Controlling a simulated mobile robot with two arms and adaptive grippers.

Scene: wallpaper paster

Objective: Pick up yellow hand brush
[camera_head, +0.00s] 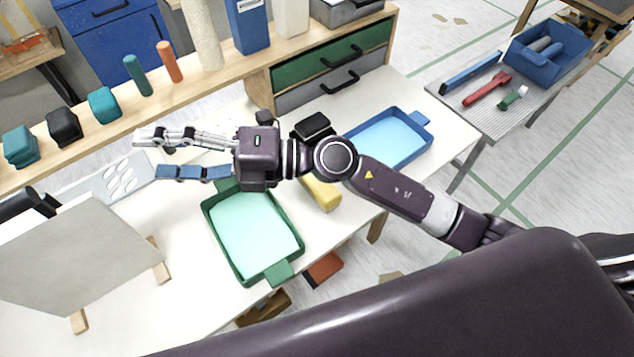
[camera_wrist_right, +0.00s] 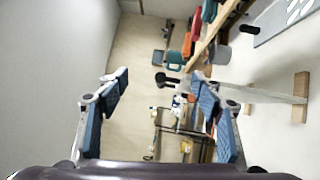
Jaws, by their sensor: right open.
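A yellow block-shaped object (camera_head: 322,192) lies on the white table, partly hidden under my right arm. I cannot tell whether it is the yellow hand brush; no bristles or handle show. My right gripper (camera_head: 147,154) is open and empty, above the table to the left of the green tray, with its fingers pointing left. The yellow object is behind it, on the forearm side. In the right wrist view the open fingers (camera_wrist_right: 160,80) have nothing between them, and no yellow brush is recognisable there. My left gripper is not in view.
A green tray (camera_head: 291,262) and a blue tray (camera_head: 424,119) stand on the table. A grey board (camera_head: 80,258) stands at the left. A wooden shelf (camera_head: 180,100) carries several small items along the back. A side table (camera_head: 505,128) holds tools and a blue bin.

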